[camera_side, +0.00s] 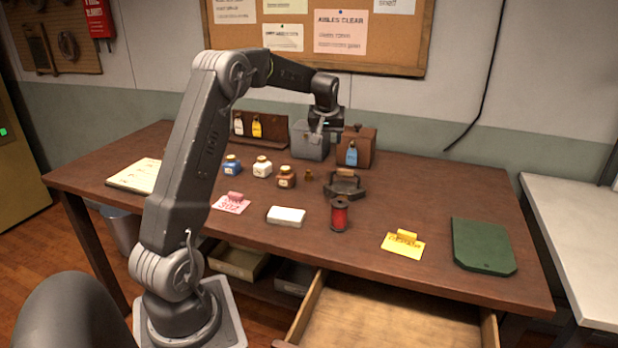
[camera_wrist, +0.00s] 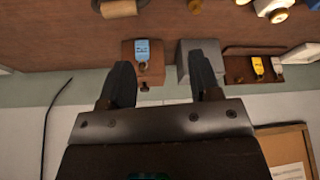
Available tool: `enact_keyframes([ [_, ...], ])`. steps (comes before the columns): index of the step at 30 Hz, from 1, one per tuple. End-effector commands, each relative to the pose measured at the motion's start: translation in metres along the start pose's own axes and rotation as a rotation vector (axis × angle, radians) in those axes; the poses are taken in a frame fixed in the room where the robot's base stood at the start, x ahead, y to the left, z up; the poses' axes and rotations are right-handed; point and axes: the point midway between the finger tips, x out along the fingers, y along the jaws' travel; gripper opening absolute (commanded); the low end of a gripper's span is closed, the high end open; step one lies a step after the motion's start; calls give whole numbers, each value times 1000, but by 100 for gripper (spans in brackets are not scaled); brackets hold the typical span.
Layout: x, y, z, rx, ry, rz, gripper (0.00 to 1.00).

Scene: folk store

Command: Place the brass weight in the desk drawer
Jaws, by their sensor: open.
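The brass weight (camera_side: 308,175) is a small brass piece standing on the desk in the side view, between a brown ink bottle and a flat iron. A small brass piece at the top edge of the wrist view (camera_wrist: 195,5) appears to be it, partly cut off. The desk drawer (camera_side: 390,325) is pulled open below the desk's front edge; its visible wooden floor is bare. My gripper (camera_side: 324,128) is above the back of the desk, near the grey and brown boxes. In the wrist view its fingers (camera_wrist: 163,80) are spread with nothing between them.
The flat iron (camera_side: 345,188), red thread spool (camera_side: 339,216) and ink bottles (camera_side: 262,167) stand around the weight. A brown box (camera_side: 359,143) and grey box (camera_side: 309,142) stand behind it. A yellow tag (camera_side: 403,246) and green board (camera_side: 482,245) lie at right.

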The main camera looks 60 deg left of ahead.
Motion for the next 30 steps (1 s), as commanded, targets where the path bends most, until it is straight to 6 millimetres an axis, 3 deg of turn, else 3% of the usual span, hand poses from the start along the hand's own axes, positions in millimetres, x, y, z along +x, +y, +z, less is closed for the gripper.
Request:
enact_keyframes([
  [1, 23, -14, -12, -40, -7, -21, 57],
  [3, 44, -28, -24, -85, -8, -40, 57],
  [8, 72, -49, -37, -142, -10, -64, 57],
  [13, 92, -53, -38, -150, -12, -69, 57],
  [21, 142, -57, -37, -149, -12, -68, 57],
  [30, 166, -59, -37, -149, -10, -68, 57],
])
